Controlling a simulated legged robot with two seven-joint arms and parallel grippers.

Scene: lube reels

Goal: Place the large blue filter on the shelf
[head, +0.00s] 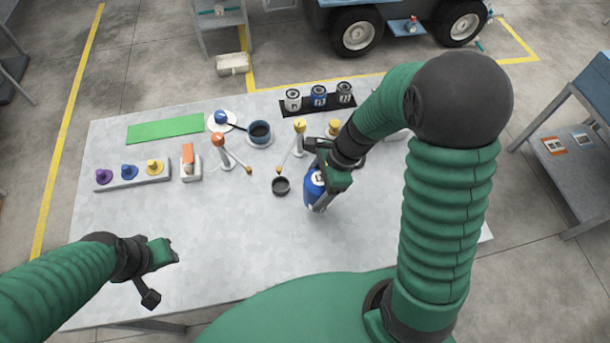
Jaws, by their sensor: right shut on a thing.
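The large blue filter (313,190), a blue can with a white label, stands nearly upright at the right middle of the table. My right gripper (328,168) is shut on its upper part and hides some of it. I cannot tell whether its base touches the table. A low black rack (318,105) at the table's back edge holds a white, a blue and a black can. I cannot tell for sure whether this rack is the shelf. My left gripper (162,274) is open and empty above the front left of the table.
A small black cup (281,186) stands just left of the filter. The table's front middle is clear.

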